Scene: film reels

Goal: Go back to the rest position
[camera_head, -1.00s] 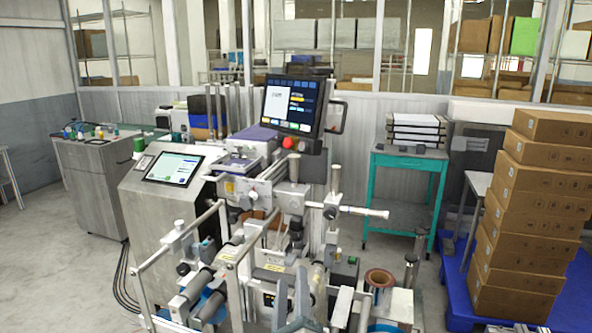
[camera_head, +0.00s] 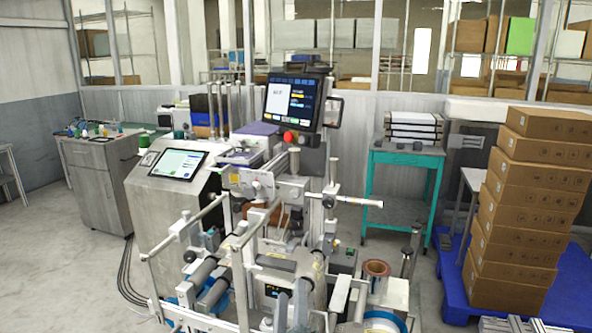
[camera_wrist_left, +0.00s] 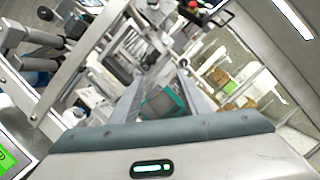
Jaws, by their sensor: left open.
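My left gripper (camera_wrist_left: 160,82) shows in the left wrist view, with its two fingers apart and nothing held between them. A teal and dark shape lies beyond the gap, which looks like part of the cart. The labelling machine (camera_head: 275,185) stands in the middle. A copper-coloured reel (camera_head: 376,268) sits at its right side, and a white and blue reel (camera_head: 385,320) is cut off by the bottom edge. My right gripper is not seen.
Metal posts and rollers (camera_head: 205,270) crowd the machine's front. A teal cart (camera_head: 402,160) stands behind to the right. Stacked cartons (camera_head: 525,200) stand on a blue pallet (camera_head: 455,290) at right. A metal cabinet (camera_head: 100,180) is at left. Floor is clear at far left.

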